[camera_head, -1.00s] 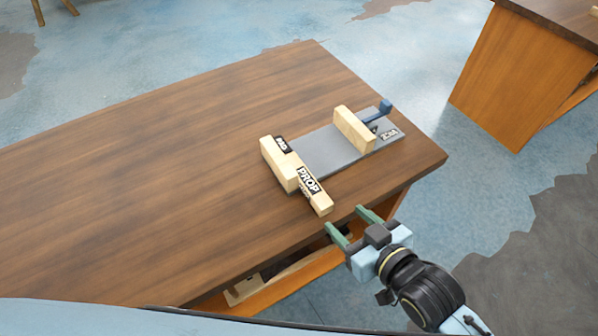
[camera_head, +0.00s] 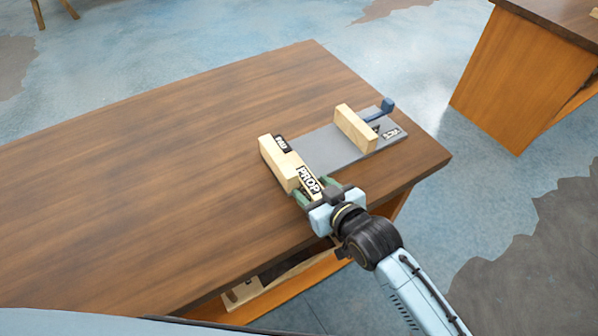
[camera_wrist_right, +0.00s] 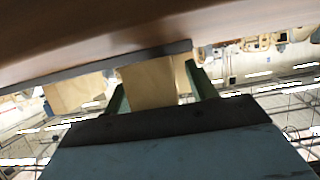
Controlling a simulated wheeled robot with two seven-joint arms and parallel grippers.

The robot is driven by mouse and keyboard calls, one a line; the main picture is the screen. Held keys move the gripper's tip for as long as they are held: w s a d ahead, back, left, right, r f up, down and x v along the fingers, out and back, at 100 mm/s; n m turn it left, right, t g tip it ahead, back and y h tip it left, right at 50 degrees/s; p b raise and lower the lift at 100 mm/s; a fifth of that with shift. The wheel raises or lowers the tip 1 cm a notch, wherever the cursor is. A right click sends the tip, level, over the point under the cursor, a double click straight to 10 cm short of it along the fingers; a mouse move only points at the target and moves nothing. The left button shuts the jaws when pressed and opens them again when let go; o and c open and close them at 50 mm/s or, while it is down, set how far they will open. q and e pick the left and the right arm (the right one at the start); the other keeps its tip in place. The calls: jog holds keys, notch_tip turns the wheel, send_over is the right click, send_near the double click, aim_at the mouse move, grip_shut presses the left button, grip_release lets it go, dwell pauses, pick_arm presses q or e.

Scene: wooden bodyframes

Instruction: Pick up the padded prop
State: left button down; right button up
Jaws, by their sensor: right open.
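The prop is a light wooden bar with a black and white PROP label (camera_head: 308,180). It lies at the near end of a grey plate, touching a thicker wooden block (camera_head: 278,163) with a smaller dark label. My right gripper (camera_head: 314,189) is open, with its green fingers on either side of the prop's near end. In the right wrist view a wooden piece (camera_wrist_right: 150,85) sits between the two green fingers (camera_wrist_right: 160,92). The gripper body hides the prop's near tip in the head view. My left gripper is not in view.
The grey plate (camera_head: 328,152) also carries an upright wooden jaw (camera_head: 356,129) and a blue handle (camera_head: 387,105). The brown table (camera_head: 150,180) is clear to the left. Its right edge is close to the plate. Another table (camera_head: 525,75) stands at upper right.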

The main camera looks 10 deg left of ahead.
jog(key=c, duration=1.1)
jog(key=shift+c, duration=0.5)
jog(key=shift+r, duration=0.15)
